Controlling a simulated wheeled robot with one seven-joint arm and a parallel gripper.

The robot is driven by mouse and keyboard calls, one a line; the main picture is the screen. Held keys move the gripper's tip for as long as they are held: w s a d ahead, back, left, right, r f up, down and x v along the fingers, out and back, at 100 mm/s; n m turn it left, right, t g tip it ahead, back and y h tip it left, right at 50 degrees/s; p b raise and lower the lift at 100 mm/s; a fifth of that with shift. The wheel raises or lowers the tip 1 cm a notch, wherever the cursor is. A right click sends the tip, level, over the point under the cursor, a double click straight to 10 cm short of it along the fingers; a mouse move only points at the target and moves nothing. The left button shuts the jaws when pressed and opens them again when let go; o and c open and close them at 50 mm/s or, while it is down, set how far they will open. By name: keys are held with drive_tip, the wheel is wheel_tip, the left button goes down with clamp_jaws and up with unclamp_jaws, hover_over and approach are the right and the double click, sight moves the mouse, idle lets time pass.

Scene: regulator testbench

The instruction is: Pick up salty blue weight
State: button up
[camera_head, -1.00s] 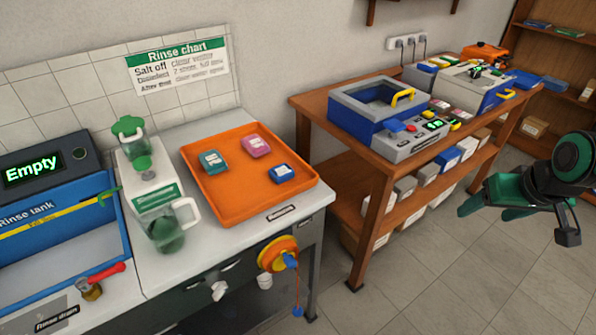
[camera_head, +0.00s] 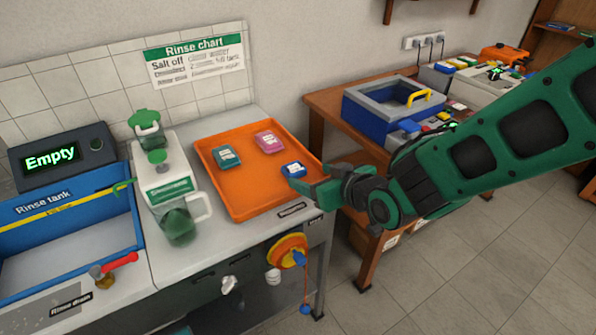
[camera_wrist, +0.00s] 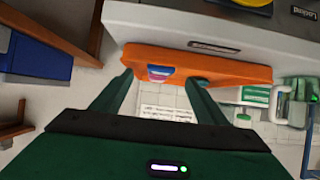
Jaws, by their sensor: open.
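The blue weight (camera_head: 293,170) is a small block with a white label. It lies near the right edge of the orange tray (camera_head: 235,205) in the head view. A teal weight (camera_head: 227,157) and a pink weight (camera_head: 269,142) lie farther back in the same tray. My gripper (camera_head: 309,179) is open at the tray's right edge, close beside the blue weight, with nothing seen between its fingers. In the wrist view the fingers of my gripper (camera_wrist: 158,80) stand apart, with the orange tray (camera_wrist: 235,72) and a blue and pink patch beyond them.
A yellow-orange reel (camera_head: 288,250) sticks out from the bench front. A wooden table (camera_head: 325,105) with instruments stands to the right.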

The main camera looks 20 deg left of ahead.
sight(296, 169)
drive_tip(key=shift+r+x, duration=0.15)
drive_tip(key=shift+x, duration=1.8)
drive_tip(key=shift+r+x, duration=0.15)
drive_tip(key=shift+x, duration=1.85)
drive_tip(key=shift+w+a, duration=0.1)
drive_tip(key=shift+a, duration=0.05)
drive_tip(key=c, duration=1.3)
drive_tip(key=shift+r, duration=0.1)
drive_tip(key=shift+c, duration=1.3)
drive_tip(key=shift+r, duration=0.1)
